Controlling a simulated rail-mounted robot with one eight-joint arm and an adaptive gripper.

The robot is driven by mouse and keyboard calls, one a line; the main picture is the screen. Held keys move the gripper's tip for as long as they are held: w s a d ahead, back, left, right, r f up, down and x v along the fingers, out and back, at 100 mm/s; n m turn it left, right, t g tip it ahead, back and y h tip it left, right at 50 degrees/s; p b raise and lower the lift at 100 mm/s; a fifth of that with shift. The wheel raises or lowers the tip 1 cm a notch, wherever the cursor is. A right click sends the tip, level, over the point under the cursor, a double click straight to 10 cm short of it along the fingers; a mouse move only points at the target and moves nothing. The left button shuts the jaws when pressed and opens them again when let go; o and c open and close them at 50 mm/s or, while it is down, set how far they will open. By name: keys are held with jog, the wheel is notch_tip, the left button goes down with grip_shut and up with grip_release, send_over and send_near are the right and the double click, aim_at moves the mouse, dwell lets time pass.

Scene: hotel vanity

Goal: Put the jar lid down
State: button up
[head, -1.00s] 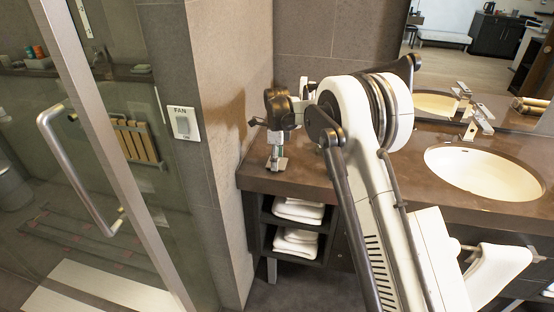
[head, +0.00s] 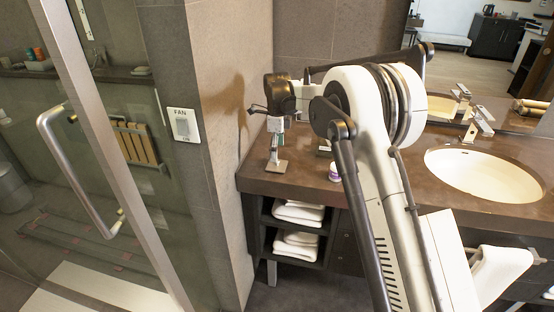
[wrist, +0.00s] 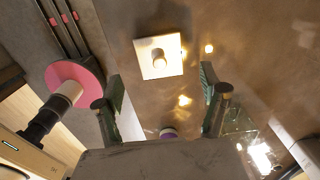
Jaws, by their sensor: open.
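My gripper (head: 275,128) hangs above the left end of the brown counter (head: 400,179). In the wrist view its two green fingers (wrist: 162,100) stand wide apart with nothing held between them. A small white and purple jar (head: 335,172) stands near the counter's front edge, beside my arm. A round purple top (wrist: 168,132) shows at the lower middle of the wrist view, partly cut off by my gripper body. I cannot tell whether this purple part is the jar lid, and no separate lid can be made out.
A stand with a square base (head: 277,166) is close below my gripper; its base also shows in the wrist view (wrist: 146,69). A clear glass-like object (wrist: 262,152) lies at right there. The wall is close on the left, the sink (head: 487,174) on the right.

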jog(key=s+d+r+n+t, duration=0.15)
jog(key=s+d+r, duration=0.25)
jog(key=r, duration=0.5)
jog(key=s+d+r+n, duration=0.3)
jog(key=s+d+r, duration=0.15)
jog(key=r, duration=0.45)
jog(key=s+d+r+n+t, duration=0.1)
jog(key=s+d+r+n, duration=0.15)
jog(key=s, duration=0.35)
jog(key=s+d+r+n+t, duration=0.1)
jog(key=s+d+r+n, duration=0.1)
jog(key=s+d, duration=0.25)
jog(key=s+d+f+n+t, duration=0.1)
jog(key=s+d+f+n, duration=0.1)
jog(key=s, duration=0.7)
jog(key=s+d+f+n+t, duration=0.1)
jog(key=s+d+f+n, duration=0.2)
jog(key=s, duration=0.6)
jog(key=s+d+f+n+t, duration=0.1)
jog(key=s+d+f+n, duration=0.1)
jog(key=s+n, duration=0.4)
jog(key=s+d, duration=0.1)
jog(key=s, duration=0.2)
jog(key=shift+s+d+f+t, duration=0.3)
jog(key=shift+s+f+t, duration=0.05)
jog(key=shift+s, duration=0.05)
jog(key=shift+f, duration=0.2)
